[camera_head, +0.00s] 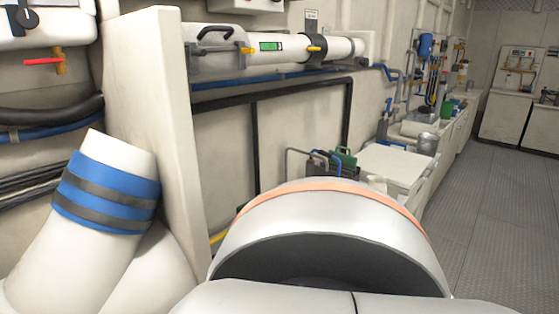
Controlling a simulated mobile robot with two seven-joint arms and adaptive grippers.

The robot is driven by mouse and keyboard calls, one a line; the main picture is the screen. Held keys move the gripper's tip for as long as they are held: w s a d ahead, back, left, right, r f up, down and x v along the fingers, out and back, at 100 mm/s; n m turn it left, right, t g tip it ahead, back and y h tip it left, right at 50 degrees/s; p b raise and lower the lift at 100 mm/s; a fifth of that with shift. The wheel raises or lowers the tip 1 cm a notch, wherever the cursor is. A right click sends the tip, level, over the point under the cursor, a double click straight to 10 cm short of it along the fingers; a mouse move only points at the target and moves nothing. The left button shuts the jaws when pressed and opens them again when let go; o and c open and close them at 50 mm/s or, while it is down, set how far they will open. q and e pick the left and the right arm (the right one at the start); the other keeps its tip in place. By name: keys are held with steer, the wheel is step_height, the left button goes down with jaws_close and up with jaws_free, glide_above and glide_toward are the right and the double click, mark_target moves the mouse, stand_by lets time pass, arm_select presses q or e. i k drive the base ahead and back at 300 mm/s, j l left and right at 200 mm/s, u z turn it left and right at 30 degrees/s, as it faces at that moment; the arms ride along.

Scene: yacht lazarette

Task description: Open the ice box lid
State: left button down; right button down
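A low white box with a flat pale top (397,164) stands along the wall right of centre. It may be the ice box, but I cannot tell for certain. Its top looks shut, and its lower part is partly hidden behind a large rounded grey shape in the foreground that is probably part of me. Neither of my grippers shows in the head view.
A pale upright panel (153,110) stands close on the left. A white cylinder unit (283,48) with a green display is on the wall. A green item (344,157) and hoses sit beside the white box. Open grey floor (490,225) lies on the right.

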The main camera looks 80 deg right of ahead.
mark_target(402, 169)
steer(key=l+z, duration=0.1)
steer(key=z, duration=3.55)
steer(key=i+l, duration=0.3)
steer(key=i, duration=0.2)
steer(key=i+l+z, duration=0.1)
steer(key=i+l, duration=0.15)
steer(key=i, duration=0.2)
steer(key=i+l, duration=0.25)
steer(key=i, duration=0.25)
steer(key=i+l+z, duration=0.1)
steer(key=i+l, duration=0.15)
steer(key=i, duration=0.25)
